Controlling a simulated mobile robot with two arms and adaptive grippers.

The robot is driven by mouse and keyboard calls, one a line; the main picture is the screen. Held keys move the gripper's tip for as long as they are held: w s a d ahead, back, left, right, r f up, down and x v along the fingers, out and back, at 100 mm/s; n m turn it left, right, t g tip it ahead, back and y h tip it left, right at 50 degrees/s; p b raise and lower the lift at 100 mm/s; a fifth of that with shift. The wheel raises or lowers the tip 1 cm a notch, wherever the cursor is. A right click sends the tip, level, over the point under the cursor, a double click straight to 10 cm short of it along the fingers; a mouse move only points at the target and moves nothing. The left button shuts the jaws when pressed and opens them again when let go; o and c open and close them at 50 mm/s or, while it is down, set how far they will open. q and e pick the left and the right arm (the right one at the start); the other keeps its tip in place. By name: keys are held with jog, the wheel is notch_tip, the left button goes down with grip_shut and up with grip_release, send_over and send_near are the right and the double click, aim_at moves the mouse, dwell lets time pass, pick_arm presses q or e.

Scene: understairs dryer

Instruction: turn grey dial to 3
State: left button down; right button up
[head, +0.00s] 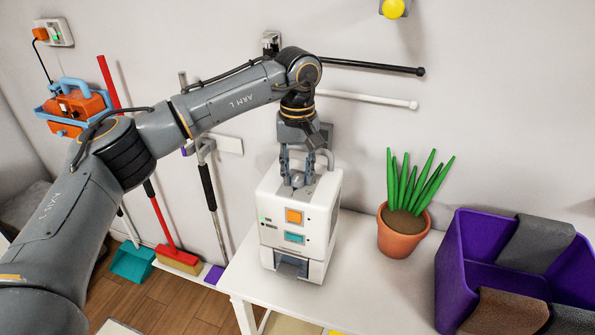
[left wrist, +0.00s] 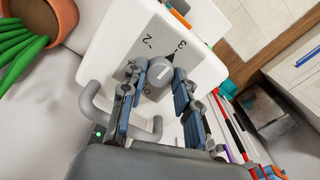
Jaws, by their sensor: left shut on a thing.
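The grey dial (left wrist: 159,73) sits on the top face of a white machine (head: 325,200) with an orange and a teal button on its front. My left gripper (head: 297,178) comes down from above, with its fingers on either side of the dial and shut on it. In the left wrist view the fingers (left wrist: 157,95) flank the dial. The numbers 2 and 3 show on the plate beside it, and a dark pointer at the dial's edge points toward the 3. Other marks are hidden by the fingers. My right gripper is not in view.
The machine stands on a white table (head: 355,285). A potted plant (head: 405,232) and a purple divided bin (head: 450,268) stand to its right. A broom (head: 170,245) and a teal dustpan (head: 133,263) are at left. Two rods (head: 370,66) stick out from the wall above.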

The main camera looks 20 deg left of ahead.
aim_at(297, 178)
pick_arm(q)
jog(key=c, duration=1)
grip_release()
jog(key=shift+r, duration=0.1)
notch_tip(297, 178, up, 12)
jog(key=shift+f, duration=0.1)
